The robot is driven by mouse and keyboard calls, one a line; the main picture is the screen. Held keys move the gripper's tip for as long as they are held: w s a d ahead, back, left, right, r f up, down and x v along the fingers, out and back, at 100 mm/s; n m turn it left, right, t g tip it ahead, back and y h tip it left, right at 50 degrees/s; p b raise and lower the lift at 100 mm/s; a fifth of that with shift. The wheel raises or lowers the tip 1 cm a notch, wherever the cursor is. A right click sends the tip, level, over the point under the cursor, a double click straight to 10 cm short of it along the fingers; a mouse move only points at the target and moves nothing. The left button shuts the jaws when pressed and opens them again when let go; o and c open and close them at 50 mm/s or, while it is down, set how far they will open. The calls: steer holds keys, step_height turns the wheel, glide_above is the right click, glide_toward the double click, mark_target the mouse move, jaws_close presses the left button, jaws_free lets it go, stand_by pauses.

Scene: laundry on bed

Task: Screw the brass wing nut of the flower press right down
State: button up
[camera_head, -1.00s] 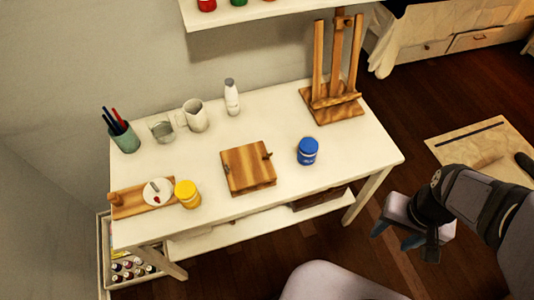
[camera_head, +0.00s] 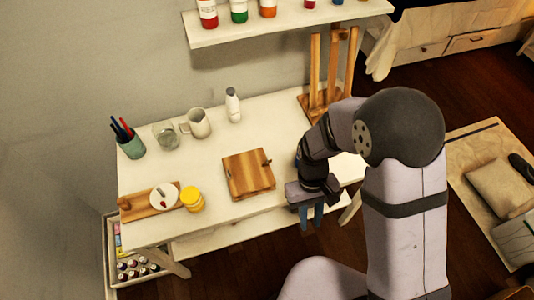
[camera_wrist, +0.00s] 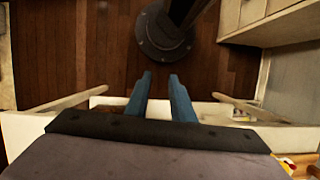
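The flower press (camera_head: 246,176), a square of striped wooden board, lies flat on the middle of the white table. A small dark upright piece (camera_head: 267,162) stands at its right edge; it may be the wing nut, but it is too small to tell its shape or how far down it sits. My gripper (camera_head: 311,218), with blue fingers, hangs at the table's front edge, to the right of the press and apart from it. In the wrist view the two fingers (camera_wrist: 160,77) are apart with nothing between them, above the floor.
A yellow jar (camera_head: 192,199) and a wooden board (camera_head: 148,204) with a white palette lie left of the press. A cup of pens (camera_head: 129,144), glass (camera_head: 165,137), mug (camera_head: 198,123) and white bottle (camera_head: 233,105) stand behind. An easel (camera_head: 313,95) stands back right. A shelf (camera_head: 285,25) overhangs.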

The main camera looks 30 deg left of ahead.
steer(key=w+a+f+n, duration=0.2)
steer(key=w+a+n, duration=0.1)
steer(key=a, duration=0.5)
step_height(320, 180, up, 3)
steer(key=n+t+y, duration=0.2)
steer(key=n+t, duration=0.1)
steer(key=n, duration=0.5)
glide_above(267, 161)
steer(key=s+d, duration=0.1)
steer(key=shift+s+r, duration=0.1)
steer(key=n, duration=0.3)
steer(key=r+n, duration=0.1)
steer(key=n, duration=0.3)
steer(key=w+a+r+n, duration=0.1)
steer(key=n, duration=0.2)
steer(key=shift+r+n+p, duration=0.1)
steer(key=shift+n+p, duration=0.2)
steer(key=shift+f+p, duration=1.45)
steer(key=shift+f, duration=2.2)
